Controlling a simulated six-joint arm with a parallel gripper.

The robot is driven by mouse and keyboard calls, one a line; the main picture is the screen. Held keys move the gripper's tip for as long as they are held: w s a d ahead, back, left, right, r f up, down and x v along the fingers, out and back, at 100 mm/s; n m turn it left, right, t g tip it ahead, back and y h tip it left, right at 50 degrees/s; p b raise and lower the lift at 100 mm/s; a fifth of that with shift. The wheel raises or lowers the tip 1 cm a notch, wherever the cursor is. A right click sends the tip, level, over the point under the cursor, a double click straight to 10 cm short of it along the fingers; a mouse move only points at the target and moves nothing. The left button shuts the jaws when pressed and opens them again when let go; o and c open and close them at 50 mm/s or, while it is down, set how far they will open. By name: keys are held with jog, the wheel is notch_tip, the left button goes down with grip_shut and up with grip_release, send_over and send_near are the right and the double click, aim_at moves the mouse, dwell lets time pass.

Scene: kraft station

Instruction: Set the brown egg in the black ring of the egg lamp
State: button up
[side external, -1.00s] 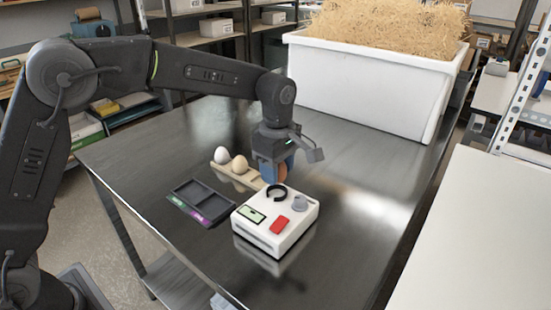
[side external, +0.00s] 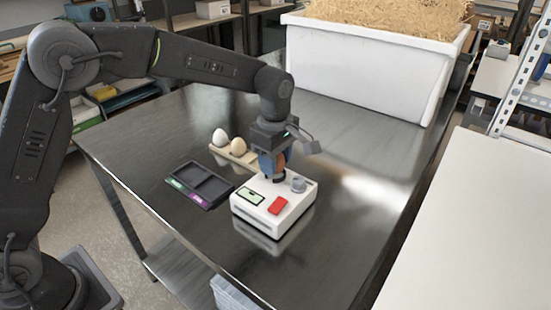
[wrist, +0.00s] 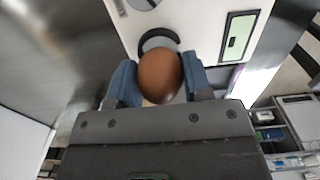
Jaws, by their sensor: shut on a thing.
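The brown egg (wrist: 160,78) is held between the two blue fingers of my gripper (wrist: 155,84), which is shut on it. In the side view my gripper (side external: 271,165) is over the back of the white egg lamp (side external: 262,212), with the egg (side external: 281,160) partly hidden by a finger. The black ring (wrist: 158,37) shows just past the egg in the wrist view, partly covered by it. In the side view the egg is just above the ring (side external: 279,179); I cannot tell whether they touch.
A wooden holder (side external: 222,153) with a white egg (side external: 219,137) and a cream egg (side external: 238,146) stands behind the lamp. A dark two-compartment tray (side external: 199,184) lies left of the lamp. A white bin of straw (side external: 365,75) stands at the back. The table's right side is clear.

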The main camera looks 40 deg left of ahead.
jog(key=shift+f, duration=0.7)
dwell(1.4)
jog(key=o, duration=0.8)
jog(key=shift+r, duration=0.15)
jog(key=shift+r, duration=3.9)
